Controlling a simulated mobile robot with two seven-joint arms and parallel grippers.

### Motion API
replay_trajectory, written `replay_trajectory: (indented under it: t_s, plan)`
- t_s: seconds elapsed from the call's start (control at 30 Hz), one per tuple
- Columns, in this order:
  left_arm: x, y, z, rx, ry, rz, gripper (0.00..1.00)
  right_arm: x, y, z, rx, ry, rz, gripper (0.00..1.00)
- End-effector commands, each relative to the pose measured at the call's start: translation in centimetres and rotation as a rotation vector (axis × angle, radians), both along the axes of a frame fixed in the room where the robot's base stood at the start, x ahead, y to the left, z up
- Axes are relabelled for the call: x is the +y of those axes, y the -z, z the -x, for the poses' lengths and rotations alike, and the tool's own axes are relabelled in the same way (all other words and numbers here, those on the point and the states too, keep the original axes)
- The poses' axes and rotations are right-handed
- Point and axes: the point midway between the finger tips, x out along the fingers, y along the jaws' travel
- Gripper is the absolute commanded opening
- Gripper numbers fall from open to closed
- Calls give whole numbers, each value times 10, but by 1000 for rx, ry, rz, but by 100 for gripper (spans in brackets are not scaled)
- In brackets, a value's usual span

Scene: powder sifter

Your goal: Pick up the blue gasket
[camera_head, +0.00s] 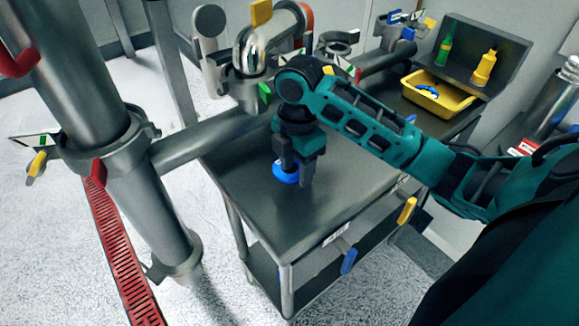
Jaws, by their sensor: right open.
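The blue gasket (284,176) is a small ring lying on the dark metal top of a wheeled cart or table (336,185). My right gripper (295,178) points down over it, and the teal right arm reaches in from the right. The right gripper is open, with its dark fingers at or around the gasket. The fingers hide part of the ring, so I cannot tell whether they touch it. My left gripper is not in view.
A yellow tray (453,104) with a blue item stands at the back right. A green bottle (445,50) and a yellow bottle (485,68) stand behind it. Large steel pipes (165,215) rise at the left beside the table. The table's front part is clear.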

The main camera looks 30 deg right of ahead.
Motion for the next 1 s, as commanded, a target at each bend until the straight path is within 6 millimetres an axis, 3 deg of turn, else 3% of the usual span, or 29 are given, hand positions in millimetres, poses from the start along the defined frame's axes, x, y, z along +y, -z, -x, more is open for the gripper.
replay_trajectory:
  t_s: [0.33,0.83,1.0]
  plan:
    - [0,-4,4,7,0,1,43,0,2,0,1,1,1,49]
    - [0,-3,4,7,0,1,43,0,3,0,2,1,0,1]
    - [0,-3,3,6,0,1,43,0,3,0,1,1,0,0]
